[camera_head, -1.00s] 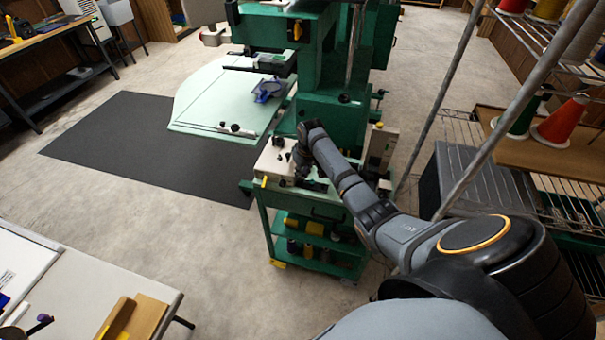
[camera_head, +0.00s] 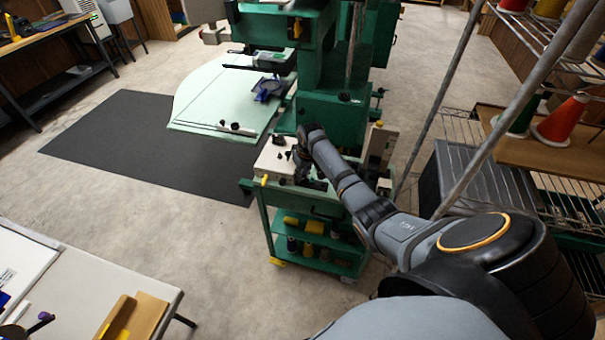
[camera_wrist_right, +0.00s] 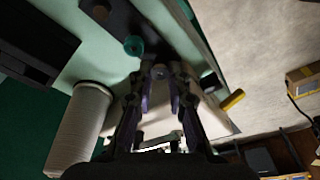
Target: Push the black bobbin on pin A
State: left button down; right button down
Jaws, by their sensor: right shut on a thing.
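My right gripper (camera_head: 298,160) is over the top of the green cart in the head view, small and partly hidden by its own wrist. In the right wrist view its fingers (camera_wrist_right: 160,72) are closed together on a small, dim round thing, which I take to be the black bobbin (camera_wrist_right: 160,73). Its colour is hard to read there. Just beyond the fingertips is a dark strip (camera_wrist_right: 120,22) with a teal round piece (camera_wrist_right: 133,45) and a brownish round piece (camera_wrist_right: 101,11) on it. I cannot tell which spot is pin A.
A large pale spool (camera_wrist_right: 80,128) stands left of the fingers in the right wrist view. The green cart (camera_head: 318,208) stands beside the green machine (camera_head: 335,118). A wire shelf (camera_head: 560,182) with thread cones is on the right. The floor left of the cart is open.

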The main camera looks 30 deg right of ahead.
jog(key=shift+f, duration=0.25)
jog(key=c, duration=1.2)
grip_release()
jog(key=shift+r, duration=0.55)
jog(key=v, duration=1.1)
jog(key=shift+s, duration=0.1)
